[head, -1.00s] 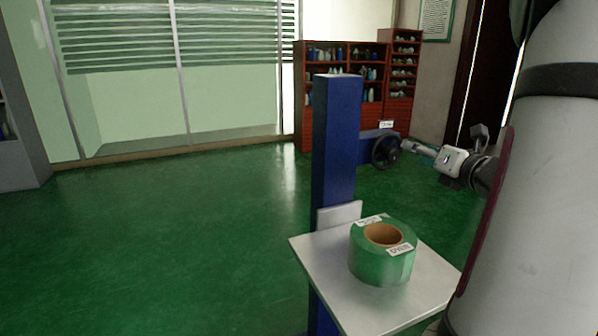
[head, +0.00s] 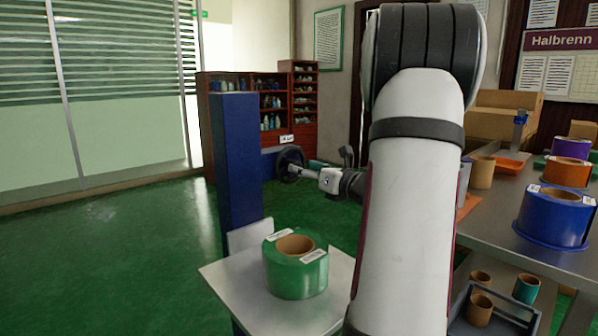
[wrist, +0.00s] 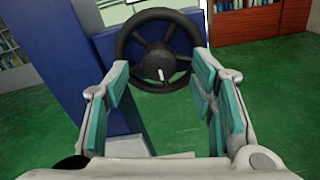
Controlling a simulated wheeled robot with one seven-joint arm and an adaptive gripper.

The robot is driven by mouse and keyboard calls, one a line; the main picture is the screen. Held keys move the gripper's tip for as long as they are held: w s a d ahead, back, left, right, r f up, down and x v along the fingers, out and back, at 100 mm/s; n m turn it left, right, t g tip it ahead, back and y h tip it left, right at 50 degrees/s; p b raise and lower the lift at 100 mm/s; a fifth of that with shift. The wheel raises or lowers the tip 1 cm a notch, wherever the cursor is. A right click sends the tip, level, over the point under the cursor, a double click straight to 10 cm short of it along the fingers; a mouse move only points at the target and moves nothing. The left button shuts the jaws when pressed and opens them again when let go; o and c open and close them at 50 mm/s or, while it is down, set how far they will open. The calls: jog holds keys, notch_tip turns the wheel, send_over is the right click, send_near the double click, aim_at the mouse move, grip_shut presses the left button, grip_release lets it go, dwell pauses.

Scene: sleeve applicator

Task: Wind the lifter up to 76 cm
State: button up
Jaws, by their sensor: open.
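The lifter is a blue column (head: 238,155) with a grey metal platform (head: 228,283) low on its front. A green tape roll (head: 292,280) with a brown core sits upright on the platform. The lifter's black handwheel (head: 279,164) is on the column's right side; it fills the upper middle of the wrist view (wrist: 160,50). My gripper (head: 308,170) is at the handwheel. In the wrist view its teal-padded fingers (wrist: 158,72) are spread, with the wheel's lower part showing between and beyond them. Contact with the wheel cannot be told. No height reading is legible.
A grey workbench (head: 485,232) at right holds a blue roll (head: 552,218) and other coloured rolls. A basket (head: 490,322) with cores stands below. Red-brown shelves (head: 303,110) are behind the column. Green floor (head: 110,270) is clear at left.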

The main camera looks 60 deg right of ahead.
jog(key=shift+x, duration=1.5)
jog(key=c, duration=1.1)
jog(key=shift+c, duration=0.2)
